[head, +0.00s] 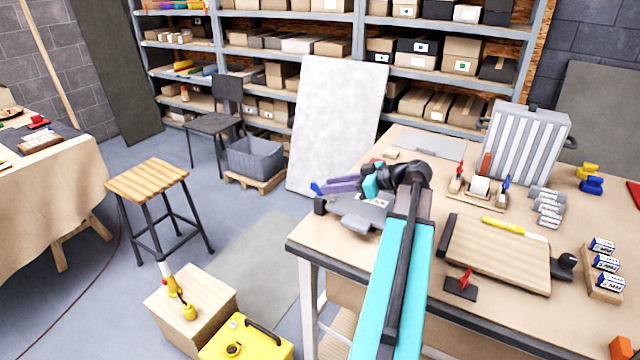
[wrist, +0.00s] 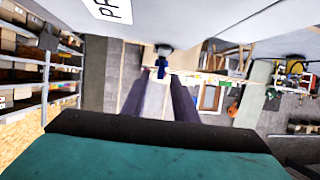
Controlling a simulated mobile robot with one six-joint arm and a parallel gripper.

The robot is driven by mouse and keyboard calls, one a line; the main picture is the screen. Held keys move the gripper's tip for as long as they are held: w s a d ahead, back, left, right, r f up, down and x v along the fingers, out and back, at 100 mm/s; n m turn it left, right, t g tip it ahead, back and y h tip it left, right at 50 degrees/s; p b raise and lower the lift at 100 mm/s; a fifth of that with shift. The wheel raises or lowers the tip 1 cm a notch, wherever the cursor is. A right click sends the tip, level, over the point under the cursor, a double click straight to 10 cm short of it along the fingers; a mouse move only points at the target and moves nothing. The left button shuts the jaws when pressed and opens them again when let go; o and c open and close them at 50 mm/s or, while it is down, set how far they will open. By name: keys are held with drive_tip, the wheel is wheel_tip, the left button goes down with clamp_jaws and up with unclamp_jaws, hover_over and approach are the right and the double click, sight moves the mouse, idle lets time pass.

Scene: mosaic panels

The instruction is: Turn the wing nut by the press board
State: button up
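A small blue wing nut (head: 317,188) is at the table's left corner, beside the grey press board (head: 352,212), and is partly hidden. In the wrist view the blue wing nut (wrist: 162,66) shows in the gap between my fingers, near their tips, below a dark part. I cannot tell whether the fingers touch it. The pale board with a printed label (wrist: 112,8) fills the top of that view. My gripper (head: 332,186) has purple fingers and reaches left above the board. In the wrist view my gripper (wrist: 158,80) is open, with a clear gap between its fingers.
A large pale sheet (head: 335,125) leans behind the bench.

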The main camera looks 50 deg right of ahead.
drive_tip(key=shift+p+x, duration=0.6)
drive_tip(key=shift+x, duration=1.8)
clamp_jaws()
